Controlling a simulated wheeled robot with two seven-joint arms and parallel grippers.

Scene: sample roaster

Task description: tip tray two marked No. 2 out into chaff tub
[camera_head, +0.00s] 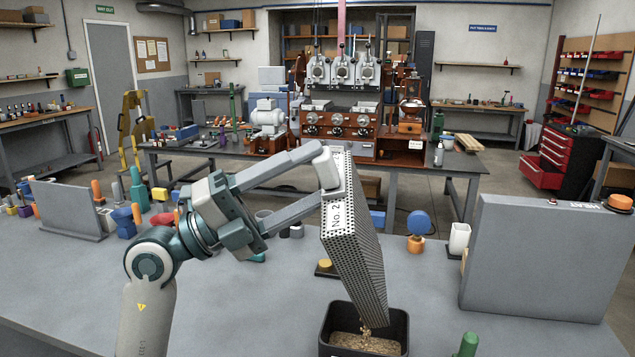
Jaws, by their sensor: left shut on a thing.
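The tray marked No. 2 (357,240) is a perforated grey metal tray, tilted steeply with its lower end over the chaff tub. My left gripper (328,168) is shut on the tray's upper end and holds it above the bench. Tan bits (366,333) show at the tray's lower end, just above the tub. The chaff tub (402,325) is a black open box at the bottom of the view, with tan material inside. The tray's inside is mostly hidden. My right gripper is not in view.
A large grey panel (535,258) stands on the bench (240,310) at the right. A green item (468,345) stands right of the tub. Bottles and small items crowd the bench's left side. The sample roaster (340,122) stands on a table behind.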

